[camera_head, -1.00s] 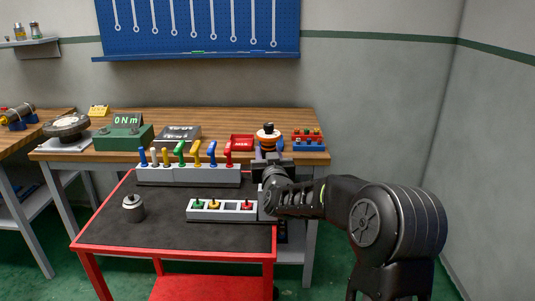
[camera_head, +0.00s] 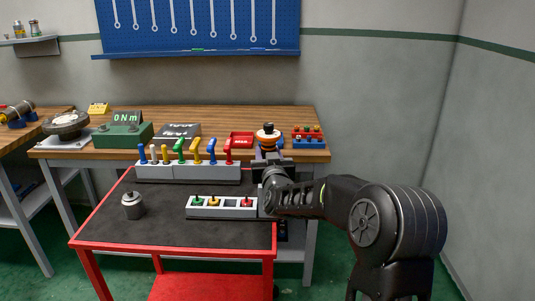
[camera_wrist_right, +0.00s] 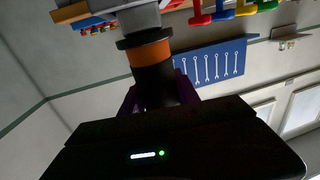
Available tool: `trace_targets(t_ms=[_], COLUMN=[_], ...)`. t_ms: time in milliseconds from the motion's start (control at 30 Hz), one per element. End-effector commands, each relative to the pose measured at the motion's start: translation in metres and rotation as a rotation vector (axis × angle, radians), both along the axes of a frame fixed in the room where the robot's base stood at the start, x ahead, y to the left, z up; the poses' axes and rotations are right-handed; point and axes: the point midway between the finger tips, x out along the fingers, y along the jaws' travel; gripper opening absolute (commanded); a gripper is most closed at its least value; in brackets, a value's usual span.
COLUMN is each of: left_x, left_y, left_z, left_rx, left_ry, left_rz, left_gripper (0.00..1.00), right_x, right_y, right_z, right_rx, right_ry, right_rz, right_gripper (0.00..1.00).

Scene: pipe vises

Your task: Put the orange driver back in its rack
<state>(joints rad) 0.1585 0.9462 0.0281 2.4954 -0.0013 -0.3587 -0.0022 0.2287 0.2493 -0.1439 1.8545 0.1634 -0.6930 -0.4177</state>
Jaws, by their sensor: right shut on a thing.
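The orange driver (camera_head: 267,134) shows in the head view as a dark, upright body with an orange band, above the far edge of the cart. In the right wrist view it is a black cylinder with an orange band (camera_wrist_right: 149,54), a dark flange and a grey part beyond. My right gripper (camera_head: 268,151) is shut on it, its purple fingers on both sides. A small grey rack (camera_head: 222,214) on the cart holds green, yellow and red pieces, with an empty-looking slot between yellow and red. A longer grey rack (camera_head: 190,175) behind holds several coloured handles. My left gripper is out of view.
A grey cylinder (camera_head: 132,206) stands on the cart's dark top (camera_head: 165,228). The cart's front is clear.

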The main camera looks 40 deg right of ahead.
Motion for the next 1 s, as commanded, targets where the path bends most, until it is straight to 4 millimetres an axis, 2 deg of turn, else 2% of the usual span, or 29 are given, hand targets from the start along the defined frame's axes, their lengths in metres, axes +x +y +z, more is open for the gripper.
trace_targets(t_ms=[1000], left_x=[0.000], left_y=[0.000], left_z=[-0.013], left_rx=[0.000], left_ry=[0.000], left_rz=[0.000], left_gripper=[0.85], right_x=[0.000], right_y=[0.000], right_z=[-0.010], right_rx=[-0.002], right_ry=[-0.007], right_rz=[-0.001], right_gripper=[0.00])
